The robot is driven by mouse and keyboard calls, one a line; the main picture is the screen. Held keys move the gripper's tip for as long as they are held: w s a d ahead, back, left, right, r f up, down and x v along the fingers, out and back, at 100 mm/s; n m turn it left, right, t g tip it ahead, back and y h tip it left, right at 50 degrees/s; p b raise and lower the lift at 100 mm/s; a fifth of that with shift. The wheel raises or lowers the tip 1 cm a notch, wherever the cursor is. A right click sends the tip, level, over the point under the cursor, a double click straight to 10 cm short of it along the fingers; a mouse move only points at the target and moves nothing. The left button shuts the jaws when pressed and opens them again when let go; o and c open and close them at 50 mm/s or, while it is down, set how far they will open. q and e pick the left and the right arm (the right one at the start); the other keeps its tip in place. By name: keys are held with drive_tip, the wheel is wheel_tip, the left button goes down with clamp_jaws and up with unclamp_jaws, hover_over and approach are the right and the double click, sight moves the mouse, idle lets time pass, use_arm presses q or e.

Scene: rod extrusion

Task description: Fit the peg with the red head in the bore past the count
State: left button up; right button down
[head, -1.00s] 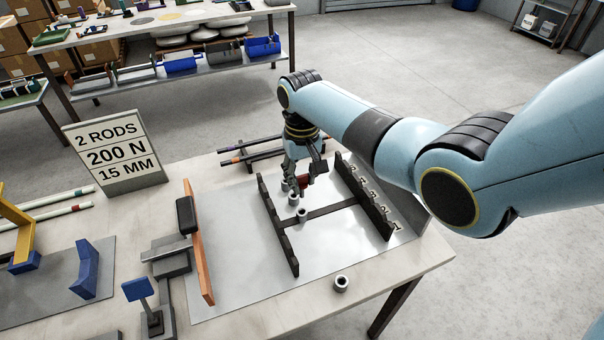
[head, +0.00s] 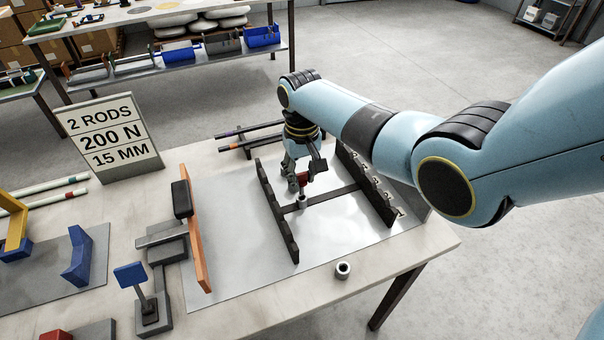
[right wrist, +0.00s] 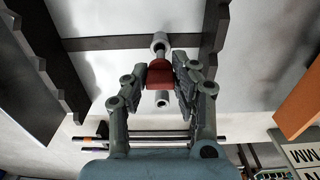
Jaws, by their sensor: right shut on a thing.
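My right gripper (head: 300,180) is shut on the peg's red head (head: 303,178) over the metal plate, between two dark toothed rails. In the right wrist view the red head (right wrist: 160,74) sits between the fingertips. A grey hollow collar (head: 302,202) stands just on the near side of the red head; the right wrist view shows it too (right wrist: 160,42). Another grey collar (right wrist: 162,99) lies on the other side of the head. Whether the peg's shank is in a bore cannot be told. A sign (head: 110,138) reads 2 rods, 200 N, 15 mm. My left gripper is out of view.
The left toothed rail (head: 276,212) and the numbered right rail (head: 370,190) flank the work, joined by a dark crossbar (head: 335,195). An orange upright plate (head: 196,230) stands to the left. A loose grey collar (head: 343,270) sits near the front edge. Rods lie on a rack (head: 250,140) behind.

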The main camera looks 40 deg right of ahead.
sight(302, 181)
drive_tip(key=shift+p, duration=0.65)
idle(1.0)
drive_tip(key=shift+f+b, duration=1.45)
drive_tip(key=shift+f, duration=0.45)
drive_tip(key=c, duration=1)
unclamp_jaws()
drive_tip(key=shift+r, duration=0.1)
wheel_tip(302, 181, up, 12)
drive_tip(key=shift+a, duration=0.1)
drive_tip(key=o, duration=1)
